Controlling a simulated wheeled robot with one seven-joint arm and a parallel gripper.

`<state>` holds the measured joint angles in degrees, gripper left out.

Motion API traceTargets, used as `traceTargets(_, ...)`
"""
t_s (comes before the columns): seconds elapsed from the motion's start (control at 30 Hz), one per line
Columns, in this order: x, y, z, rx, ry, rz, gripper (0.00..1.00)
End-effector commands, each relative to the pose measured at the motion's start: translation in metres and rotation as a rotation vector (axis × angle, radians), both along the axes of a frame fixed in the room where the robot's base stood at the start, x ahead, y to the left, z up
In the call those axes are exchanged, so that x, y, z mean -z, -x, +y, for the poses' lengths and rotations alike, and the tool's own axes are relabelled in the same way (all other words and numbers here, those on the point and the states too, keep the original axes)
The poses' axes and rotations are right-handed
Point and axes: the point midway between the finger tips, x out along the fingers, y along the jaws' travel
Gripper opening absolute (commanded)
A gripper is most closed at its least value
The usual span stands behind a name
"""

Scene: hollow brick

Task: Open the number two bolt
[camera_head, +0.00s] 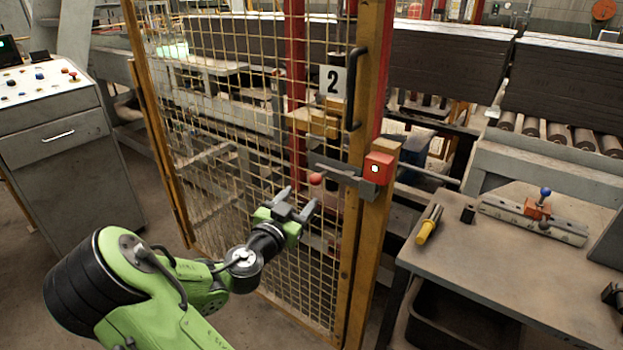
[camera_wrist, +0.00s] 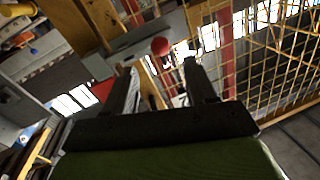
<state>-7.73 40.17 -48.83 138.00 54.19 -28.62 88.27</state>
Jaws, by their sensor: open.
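The number two bolt (camera_head: 340,173) is a grey sliding bar with a red ball knob (camera_head: 316,179) at its left end. It sits on the yellow-framed mesh gate below a plate marked 2 (camera_head: 333,81). Its right end meets a red block (camera_head: 379,168) on the post. My gripper (camera_head: 302,200) is open and empty, just below and left of the knob, apart from it in the head view. In the wrist view the red knob (camera_wrist: 160,46) shows beyond and between the two fingertips (camera_wrist: 158,66).
The mesh gate (camera_head: 225,130) stands close beside my arm, with a black handle (camera_head: 353,90) above the bolt. A workbench (camera_head: 480,270) at the right holds a yellow-handled tool (camera_head: 429,224) and a clamp rail (camera_head: 532,218). A control console (camera_head: 52,130) stands at the left.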

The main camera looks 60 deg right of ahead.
Motion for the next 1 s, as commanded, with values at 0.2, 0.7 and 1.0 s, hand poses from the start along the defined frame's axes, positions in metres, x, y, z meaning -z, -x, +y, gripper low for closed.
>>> traceTargets(0.2,-0.003,-0.001,-0.057,0.004,0.002,0.001,0.56)
traceTargets(0.7,0.000,-0.004,-0.099,-0.001,-0.002,0.001,0.56)
traceTargets(1.0,0.000,-0.004,-0.099,-0.001,-0.002,0.001,0.16)
